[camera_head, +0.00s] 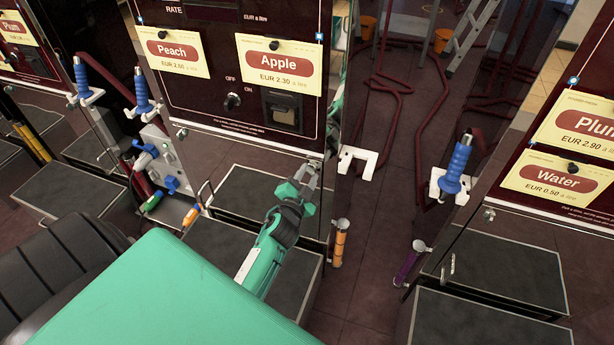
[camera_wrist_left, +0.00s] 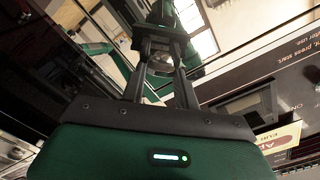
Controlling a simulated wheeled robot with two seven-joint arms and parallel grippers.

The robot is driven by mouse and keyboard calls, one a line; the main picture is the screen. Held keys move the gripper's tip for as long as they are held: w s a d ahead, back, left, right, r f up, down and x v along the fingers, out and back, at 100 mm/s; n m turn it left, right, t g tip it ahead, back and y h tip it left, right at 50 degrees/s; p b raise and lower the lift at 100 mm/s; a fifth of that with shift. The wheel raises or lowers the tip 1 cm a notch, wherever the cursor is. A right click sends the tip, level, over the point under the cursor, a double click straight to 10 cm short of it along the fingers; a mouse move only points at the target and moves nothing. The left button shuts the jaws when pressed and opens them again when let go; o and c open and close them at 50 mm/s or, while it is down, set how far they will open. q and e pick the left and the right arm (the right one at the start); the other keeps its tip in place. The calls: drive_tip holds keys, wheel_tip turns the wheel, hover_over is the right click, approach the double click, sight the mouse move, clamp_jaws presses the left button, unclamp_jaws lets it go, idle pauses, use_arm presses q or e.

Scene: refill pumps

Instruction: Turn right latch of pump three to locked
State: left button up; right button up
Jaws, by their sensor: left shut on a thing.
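A dark red pump (camera_head: 210,110) with yellow Peach (camera_head: 172,52) and Apple (camera_head: 277,64) cards stands in front of me. I cannot read a pump number on it. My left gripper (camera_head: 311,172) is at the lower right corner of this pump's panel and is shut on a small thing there. That thing is mostly hidden by the fingers; it appears to be the right latch. In the left wrist view the gripper (camera_wrist_left: 161,40) has its fingers close together beside the panel edge. A silver latch (camera_head: 182,132) shows at the panel's lower left. My right gripper is not in view.
A white empty bracket (camera_head: 357,160) sticks out just right of my left gripper. Blue-handled nozzles (camera_head: 455,165) hang on the neighbouring pumps. An orange-banded tube (camera_head: 341,242) stands below the bracket. Dark red hoses (camera_head: 405,90) lie on the floor behind.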

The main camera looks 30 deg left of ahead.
use_arm(q)
drive_tip(key=m, duration=0.2)
drive_tip(key=shift+m, duration=0.4)
drive_tip(key=m, duration=0.3)
drive_tip(key=shift+f, duration=0.15)
drive_tip(key=shift+d+m, duration=0.1)
drive_tip(key=shift+m, duration=1.5)
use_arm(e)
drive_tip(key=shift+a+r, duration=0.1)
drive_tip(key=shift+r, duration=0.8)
use_arm(q)
drive_tip(key=shift+b, duration=0.3)
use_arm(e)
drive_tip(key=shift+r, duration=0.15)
use_arm(q)
drive_tip(key=o, duration=1)
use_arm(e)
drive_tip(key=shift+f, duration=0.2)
